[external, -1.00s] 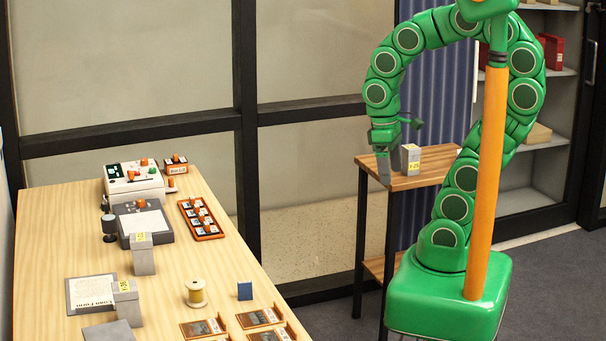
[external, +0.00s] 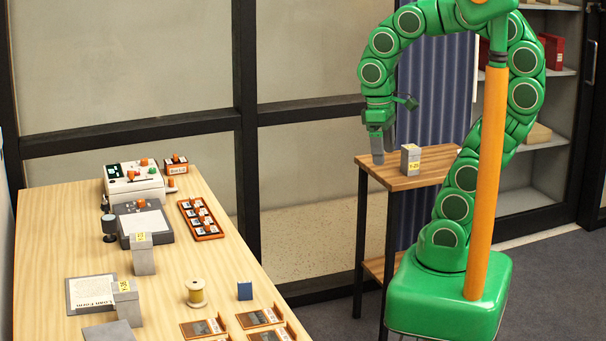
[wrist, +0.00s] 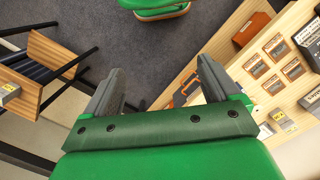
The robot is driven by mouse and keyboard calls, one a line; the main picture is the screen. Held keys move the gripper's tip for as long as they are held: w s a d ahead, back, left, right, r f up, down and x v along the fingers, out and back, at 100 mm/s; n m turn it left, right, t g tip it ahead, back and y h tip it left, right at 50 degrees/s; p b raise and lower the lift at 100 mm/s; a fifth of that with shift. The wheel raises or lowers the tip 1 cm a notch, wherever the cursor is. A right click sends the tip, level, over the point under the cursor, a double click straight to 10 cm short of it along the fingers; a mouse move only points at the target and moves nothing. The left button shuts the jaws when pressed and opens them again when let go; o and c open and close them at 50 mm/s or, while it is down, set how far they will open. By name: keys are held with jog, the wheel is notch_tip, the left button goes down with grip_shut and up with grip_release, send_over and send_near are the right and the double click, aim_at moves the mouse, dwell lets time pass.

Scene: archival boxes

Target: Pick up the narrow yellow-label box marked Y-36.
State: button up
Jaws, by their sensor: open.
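Three narrow grey boxes with yellow labels show in the external view. One (external: 128,308) stands on the long desk by a paper form, its label perhaps Y-36 but too small to read surely. Another (external: 143,261) stands farther back on the desk. The third (external: 410,164) stands upright on the small side table, its label seeming to start Y-2; a box with a yellow label also shows there in the wrist view (wrist: 8,92). My gripper (external: 378,152) is open and empty, just left of the side table box and apart from it. Its spread fingers show in the wrist view (wrist: 158,85).
The wooden side table (external: 440,160) stands left of my base. The long desk (external: 240,255) holds a control device (external: 133,186), a thread spool (external: 196,293), a small blue box (external: 245,290) and several framed cards. Grey floor lies open between desk and side table (wrist: 200,30).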

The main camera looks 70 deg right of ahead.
jog(key=w+a+f+n+t, duration=0.1)
jog(key=w+a+t, duration=0.15)
jog(key=w, duration=0.55)
jog(key=w+a+n+t, duration=0.1)
jog(key=w+a, duration=0.2)
jog(key=w, duration=0.6)
jog(key=r+n+t+y, duration=0.1)
jog(key=n+t+y, duration=0.6)
jog(key=t+y, duration=0.15)
send_over(134, 285)
jog(key=s+d, duration=0.2)
jog(key=s, duration=0.1)
jog(key=shift+g+y, duration=0.4)
jog(key=shift+y, duration=0.05)
jog(key=w+f, duration=0.1)
jog(key=f, duration=0.7)
jog(key=w+a+f, duration=0.1)
jog(key=f, duration=0.7)
jog(key=w+a+f, duration=0.1)
jog(key=f, duration=0.7)
jog(key=shift+w+a+f+m, duration=0.15)
jog(key=shift+w+a, duration=0.4)
jog(key=shift+w, duration=0.05)
jog(key=shift+w+a+f+m, duration=0.1)
jog(key=shift+w+a+m, duration=0.05)
jog(key=shift+w+a, duration=0.45)
jog(key=shift+w+a+f, duration=0.2)
jog(key=shift+w+a, duration=0.05)
jog(key=shift+w, duration=0.05)
